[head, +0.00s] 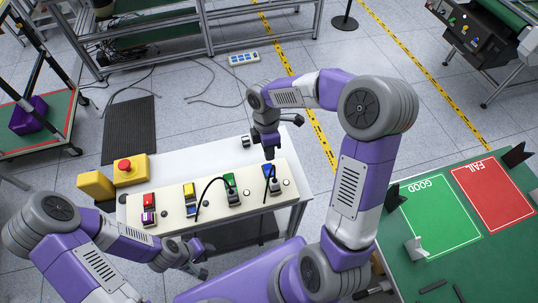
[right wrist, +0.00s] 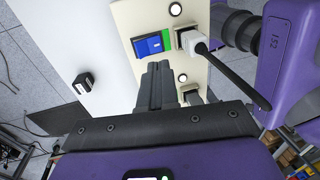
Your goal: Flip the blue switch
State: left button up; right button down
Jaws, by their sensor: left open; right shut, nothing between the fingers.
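The blue switch (head: 267,169) is at the right end of the cream panel (head: 172,210). In the right wrist view the blue switch (right wrist: 148,46) shows a blue face with green at its edge, beside a plugged-in socket. My right gripper (head: 269,155) is above the panel at the blue switch, fingers shut and empty. In the right wrist view the closed fingertips (right wrist: 158,68) point at the panel just below the switch; contact cannot be told. My left gripper (head: 200,262) is open, low in front of the panel and away from the switch.
The panel also holds a red switch (head: 149,200), a yellow switch (head: 189,189) and a green switch (head: 229,180). Black cables arch over it. A yellow box with a red emergency button (head: 125,165) stands at the left. A small black block (right wrist: 83,84) lies on the white table behind.

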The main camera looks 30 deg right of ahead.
pick_arm(q)
jog(key=shift+r+p, duration=0.4)
jog(key=shift+r, duration=0.1)
pick_arm(e)
notch_tip(320, 180, up, 6)
jog(key=shift+s, duration=0.25)
